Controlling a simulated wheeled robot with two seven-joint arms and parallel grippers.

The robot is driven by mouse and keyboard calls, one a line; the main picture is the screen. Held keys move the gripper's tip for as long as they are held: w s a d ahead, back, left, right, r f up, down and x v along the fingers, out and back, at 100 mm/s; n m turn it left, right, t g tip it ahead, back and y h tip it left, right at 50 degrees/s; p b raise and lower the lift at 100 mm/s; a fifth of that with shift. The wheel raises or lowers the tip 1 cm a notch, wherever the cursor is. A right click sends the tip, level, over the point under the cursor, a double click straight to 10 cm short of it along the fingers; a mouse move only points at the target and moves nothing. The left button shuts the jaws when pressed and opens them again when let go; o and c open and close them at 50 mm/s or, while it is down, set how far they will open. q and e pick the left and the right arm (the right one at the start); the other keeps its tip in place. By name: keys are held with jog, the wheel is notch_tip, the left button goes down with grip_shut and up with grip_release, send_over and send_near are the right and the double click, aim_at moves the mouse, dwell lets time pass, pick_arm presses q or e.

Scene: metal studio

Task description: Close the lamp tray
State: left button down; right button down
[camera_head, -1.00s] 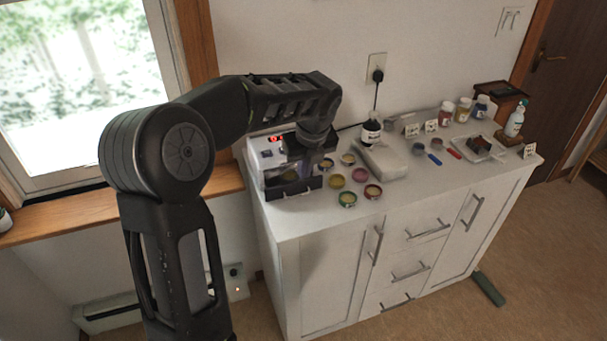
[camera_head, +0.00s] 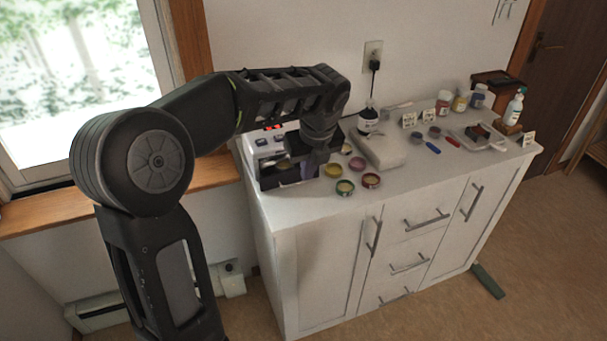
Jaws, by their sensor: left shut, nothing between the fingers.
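The lamp (camera_head: 262,143) is a white box with red lit digits on top, at the left end of the white cabinet. Its dark tray (camera_head: 271,183) shows low at its front, with a purplish part inside. Whether the tray is fully out or in is hidden by my left arm. My left gripper (camera_head: 306,166) points down at the lamp's front right, over or beside the tray. It is shut and empty; its fingertips are dark against the dark tray, and I cannot tell whether they touch it. My right gripper is out of view.
Several round colour pots (camera_head: 345,187) stand just right of the lamp. More jars and a small tray (camera_head: 477,139) fill the cabinet's right end. The cabinet's front left edge is clear.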

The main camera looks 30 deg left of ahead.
aim_at(290, 181)
pick_arm(q)
jog(key=x, duration=0.9)
jog(key=shift+f, duration=0.1)
jog(key=w+a, duration=0.1)
jog(key=a+p, duration=0.1)
jog(key=shift+w+a+f+p, duration=0.3)
jog(key=shift+w+a+f, duration=0.05)
jog(key=shift+w+f, duration=0.05)
jog(key=shift+w+a+f, duration=0.1)
jog(key=shift+w+a, duration=0.1)
jog(key=shift+a, duration=0.1)
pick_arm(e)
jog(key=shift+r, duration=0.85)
